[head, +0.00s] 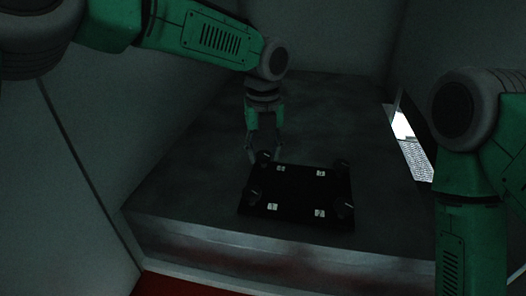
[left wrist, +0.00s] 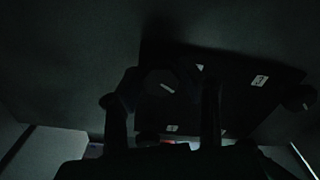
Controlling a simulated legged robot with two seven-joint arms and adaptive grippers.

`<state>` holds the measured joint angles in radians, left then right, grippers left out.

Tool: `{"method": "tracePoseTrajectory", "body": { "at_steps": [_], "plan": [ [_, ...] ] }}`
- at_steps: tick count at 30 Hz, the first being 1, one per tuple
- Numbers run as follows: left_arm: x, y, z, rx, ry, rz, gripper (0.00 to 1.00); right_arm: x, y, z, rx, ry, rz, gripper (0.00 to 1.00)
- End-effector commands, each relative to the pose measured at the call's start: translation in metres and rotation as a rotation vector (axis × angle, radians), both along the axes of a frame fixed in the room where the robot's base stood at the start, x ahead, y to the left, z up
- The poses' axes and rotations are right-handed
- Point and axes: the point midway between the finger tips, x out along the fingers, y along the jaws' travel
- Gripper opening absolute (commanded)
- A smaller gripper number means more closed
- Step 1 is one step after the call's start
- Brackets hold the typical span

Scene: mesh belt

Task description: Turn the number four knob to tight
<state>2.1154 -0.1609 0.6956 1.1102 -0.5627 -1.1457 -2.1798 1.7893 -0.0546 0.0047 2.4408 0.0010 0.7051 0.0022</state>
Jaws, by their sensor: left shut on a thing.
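A black panel (head: 297,190) lies flat on the grey bench, with a dark knob near each corner and a small white label beside each. In the left wrist view, that knob (left wrist: 165,88), dark and round with a white mark, sits between the fingers of the left gripper (left wrist: 160,80). The other knobs are the far-right (head: 342,164), near-left (head: 254,197) and near-right (head: 347,211). My right gripper is out of view.
The grey bench (head: 190,185) is clear around the panel. Walls stand to the left and behind. A bright opening with a mesh strip (head: 415,158) is at the right. My right arm hangs at the right edge. The scene is dim.

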Motion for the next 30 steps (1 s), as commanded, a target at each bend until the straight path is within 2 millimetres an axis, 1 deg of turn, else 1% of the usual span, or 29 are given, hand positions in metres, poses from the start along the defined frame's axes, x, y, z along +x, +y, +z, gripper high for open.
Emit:
{"method": "tracePoseTrajectory", "body": {
  "at_steps": [16,17,18,27,30],
  "plan": [
    [-0.0007,-0.0013,0.0010,-0.002,0.001,-0.027,0.04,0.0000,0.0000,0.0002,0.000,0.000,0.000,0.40],
    [-0.0008,-0.0014,0.0010,-0.002,0.001,-0.027,0.39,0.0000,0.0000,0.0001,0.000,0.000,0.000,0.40],
    [-0.0007,-0.0012,0.0009,-0.001,0.001,-0.026,0.53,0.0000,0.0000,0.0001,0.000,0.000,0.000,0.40],
    [0.0005,-0.0003,0.0000,0.000,0.002,-0.025,0.53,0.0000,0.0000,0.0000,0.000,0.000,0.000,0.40],
    [0.0010,0.0001,0.0049,0.000,0.001,-0.024,0.53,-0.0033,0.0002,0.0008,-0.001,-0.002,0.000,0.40]
  ]
}}
